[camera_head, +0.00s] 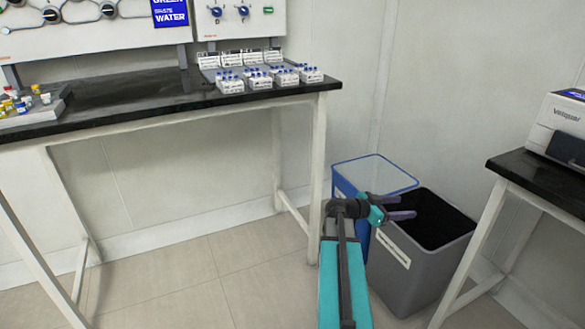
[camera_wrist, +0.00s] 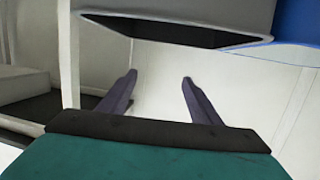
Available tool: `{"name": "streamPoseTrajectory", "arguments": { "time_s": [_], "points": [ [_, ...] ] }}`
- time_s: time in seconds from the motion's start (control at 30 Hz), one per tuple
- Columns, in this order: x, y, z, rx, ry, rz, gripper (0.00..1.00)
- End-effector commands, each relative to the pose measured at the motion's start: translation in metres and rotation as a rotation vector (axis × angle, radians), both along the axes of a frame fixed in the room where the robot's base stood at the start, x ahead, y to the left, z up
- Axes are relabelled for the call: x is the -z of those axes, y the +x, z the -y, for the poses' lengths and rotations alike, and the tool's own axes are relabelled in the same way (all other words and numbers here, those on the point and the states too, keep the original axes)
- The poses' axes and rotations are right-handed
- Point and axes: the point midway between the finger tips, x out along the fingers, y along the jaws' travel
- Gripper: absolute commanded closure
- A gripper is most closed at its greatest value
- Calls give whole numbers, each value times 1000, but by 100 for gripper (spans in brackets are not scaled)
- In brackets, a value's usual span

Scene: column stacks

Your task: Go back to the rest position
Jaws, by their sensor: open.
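My gripper (camera_head: 398,207) is at the end of my teal arm, at the lower middle of the head view. It points right, in front of the blue-rimmed bin and above the near left part of the grey bin. In the wrist view its two dark fingers (camera_wrist: 160,85) stand well apart with nothing between them. The gripper is open and empty.
A grey bin (camera_head: 395,279) with a dark inside stands beside a blue-rimmed bin (camera_head: 342,184). A black-topped bench (camera_head: 130,95) at left carries white racks of blue-capped vials (camera_head: 230,86). Another bench (camera_head: 540,184) at right carries a white device (camera_head: 560,128). Floor (camera_head: 180,285) is clear at lower left.

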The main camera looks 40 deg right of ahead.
Motion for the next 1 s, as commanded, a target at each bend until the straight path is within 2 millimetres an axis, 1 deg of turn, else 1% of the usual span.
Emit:
{"name": "streamPoseTrajectory", "arguments": {
  "time_s": [0.17,0.27,0.37,0.57,0.7,0.87,1.0],
  "points": [
    [-8,10,-5,-15,0,-1,42],
    [-15,24,-13,-38,5,-5,42],
    [-18,42,-26,-70,17,-17,42],
    [-17,81,-61,-146,48,-54,42],
    [-10,105,-91,-199,82,-76,42],
    [3,125,-128,-252,138,-92,42],
    [16,138,-164,-293,196,-105,42]
  ]
}}
